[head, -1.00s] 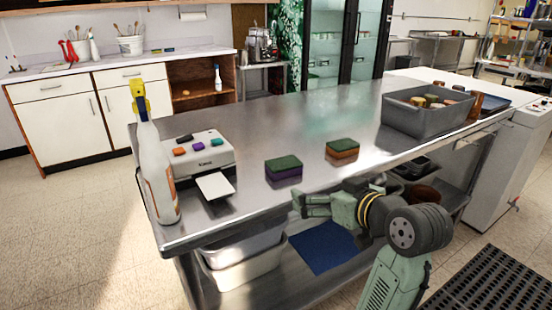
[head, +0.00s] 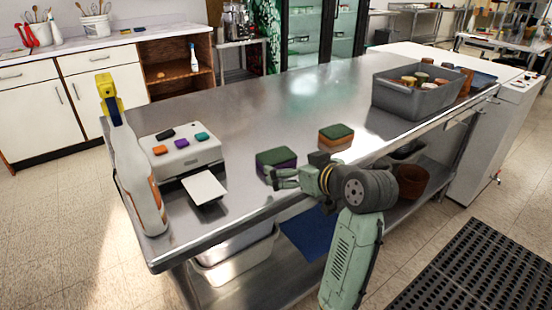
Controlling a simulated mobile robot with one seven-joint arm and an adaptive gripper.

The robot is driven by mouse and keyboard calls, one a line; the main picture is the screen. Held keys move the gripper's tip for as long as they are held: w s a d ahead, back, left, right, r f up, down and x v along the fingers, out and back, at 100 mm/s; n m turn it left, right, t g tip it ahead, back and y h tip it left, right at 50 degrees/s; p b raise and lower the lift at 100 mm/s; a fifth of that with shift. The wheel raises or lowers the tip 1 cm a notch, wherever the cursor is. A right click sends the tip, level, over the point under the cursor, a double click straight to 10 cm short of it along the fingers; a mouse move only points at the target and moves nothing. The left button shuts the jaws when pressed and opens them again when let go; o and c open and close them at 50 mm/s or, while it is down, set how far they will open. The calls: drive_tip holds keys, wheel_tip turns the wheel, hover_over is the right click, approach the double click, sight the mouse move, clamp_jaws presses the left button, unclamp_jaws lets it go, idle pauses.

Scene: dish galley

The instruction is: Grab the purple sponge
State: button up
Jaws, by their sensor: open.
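The purple sponge (head: 277,161) has a dark green top and purple sides. It lies on the steel table (head: 300,100), left of an orange-brown sponge (head: 336,138) that also has a green top. My gripper (head: 268,178) is open, with its fingers pointing left. It is at the near side of the purple sponge and covers part of its front in the head view. I cannot tell whether the fingers touch it.
A white printer (head: 183,153) with coloured blocks on top and a spray bottle (head: 136,175) stand at the left end. A grey bin (head: 415,97) with several items stands at the far right. The table behind the sponges is clear.

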sight(283, 162)
drive_tip(key=p+x, duration=0.1)
drive_tip(key=x, duration=0.3)
drive_tip(key=shift+w+a, duration=0.25)
drive_tip(key=shift+a, duration=0.1)
drive_tip(key=shift+r, duration=0.1)
drive_tip(key=c, duration=0.7)
